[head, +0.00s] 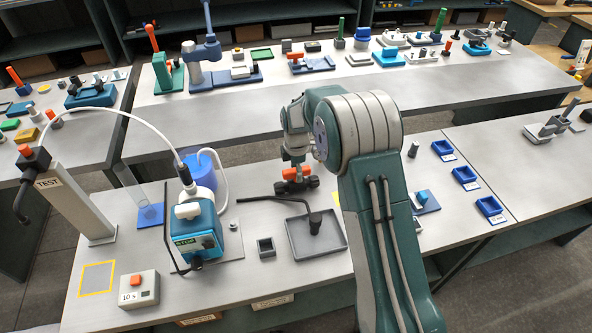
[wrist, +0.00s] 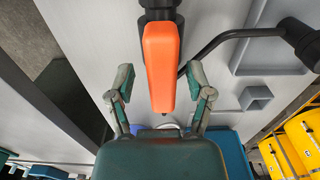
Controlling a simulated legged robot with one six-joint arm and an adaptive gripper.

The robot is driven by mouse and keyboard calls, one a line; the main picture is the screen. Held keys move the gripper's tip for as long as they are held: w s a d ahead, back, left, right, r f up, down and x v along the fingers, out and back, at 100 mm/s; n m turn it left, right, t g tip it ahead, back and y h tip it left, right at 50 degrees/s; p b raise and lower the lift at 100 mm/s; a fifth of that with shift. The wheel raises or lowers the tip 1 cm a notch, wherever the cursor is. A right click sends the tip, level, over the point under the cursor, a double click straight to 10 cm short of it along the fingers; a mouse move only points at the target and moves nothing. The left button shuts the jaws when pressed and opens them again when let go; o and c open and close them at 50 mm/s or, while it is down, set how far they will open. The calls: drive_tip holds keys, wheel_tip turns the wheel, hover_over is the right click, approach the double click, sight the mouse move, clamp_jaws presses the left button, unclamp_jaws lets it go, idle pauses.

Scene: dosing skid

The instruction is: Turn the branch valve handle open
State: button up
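The branch valve handle (wrist: 160,62) is an orange lever on a dark valve body (wrist: 160,8), in the middle of the wrist view. In the head view the orange handle (head: 296,173) shows in part on the black valve, under my wrist. My gripper (wrist: 160,85) is open, with one finger on each side of the handle and a visible gap on both sides. In the head view my gripper (head: 294,160) is just above the valve, and its fingers are hard to make out.
A black bent pipe (wrist: 225,40) runs right from near the valve. A grey tray (head: 318,238) lies in front of the valve, with a small grey box (head: 266,247) to its left. A teal pump unit (head: 196,228) stands further left.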

drive_tip(key=shift+r, duration=0.1)
wheel_tip(320, 180, up, 12)
idle(0.5)
idle(0.4)
